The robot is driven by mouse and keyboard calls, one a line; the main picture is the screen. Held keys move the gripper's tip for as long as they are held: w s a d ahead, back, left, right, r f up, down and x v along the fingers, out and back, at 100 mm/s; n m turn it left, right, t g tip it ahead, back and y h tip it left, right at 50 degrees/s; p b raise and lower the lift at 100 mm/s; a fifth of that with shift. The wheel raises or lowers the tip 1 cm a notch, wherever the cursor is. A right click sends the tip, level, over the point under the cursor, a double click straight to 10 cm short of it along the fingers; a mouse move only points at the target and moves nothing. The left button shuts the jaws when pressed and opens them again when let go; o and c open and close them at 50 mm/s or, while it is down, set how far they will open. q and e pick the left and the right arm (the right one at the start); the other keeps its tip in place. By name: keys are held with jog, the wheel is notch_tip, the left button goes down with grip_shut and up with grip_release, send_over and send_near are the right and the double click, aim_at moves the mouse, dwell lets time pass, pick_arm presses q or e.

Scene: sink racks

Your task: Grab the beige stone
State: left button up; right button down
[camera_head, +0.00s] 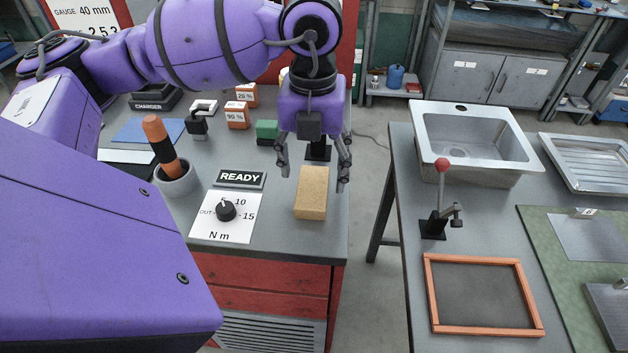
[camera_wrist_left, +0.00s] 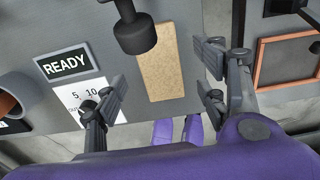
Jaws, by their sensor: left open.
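The beige stone (camera_head: 311,194) is a tan rectangular block on the grey workbench, near its right edge, right of the torque dial card. My left gripper (camera_head: 314,178) points down over it, with its fingers spread to either side of the block's far end. In the left wrist view the stone (camera_wrist_left: 161,66) lies between the open fingers of the left gripper (camera_wrist_left: 163,88), with a gap on both sides. Nothing is held. The wrist view does not show clearly how high the fingertips are above the bench. My right gripper is not in view.
A black READY sign (camera_head: 240,179) and a dial card (camera_head: 224,217) lie left of the stone. A grey cup (camera_head: 177,181) holds an orange-handled tool. A green block (camera_head: 267,131) and orange boxes stand behind. A floor gap separates the sink bench (camera_head: 395,215) on the right.

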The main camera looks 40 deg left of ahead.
aim_at(313, 186)
pick_arm(q)
jog(key=f, duration=0.3)
jog(key=shift+s+f, duration=0.25)
jog(key=shift+s, duration=0.05)
jog(key=shift+f, duration=0.25)
jog(key=shift+w, duration=0.15)
jog(key=shift+c, duration=0.7)
jog(key=c, duration=1.5)
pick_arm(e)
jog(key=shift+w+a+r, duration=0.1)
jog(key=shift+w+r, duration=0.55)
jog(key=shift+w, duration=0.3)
pick_arm(q)
jog(key=shift+o, duration=0.2)
jog(key=shift+r, duration=0.1)
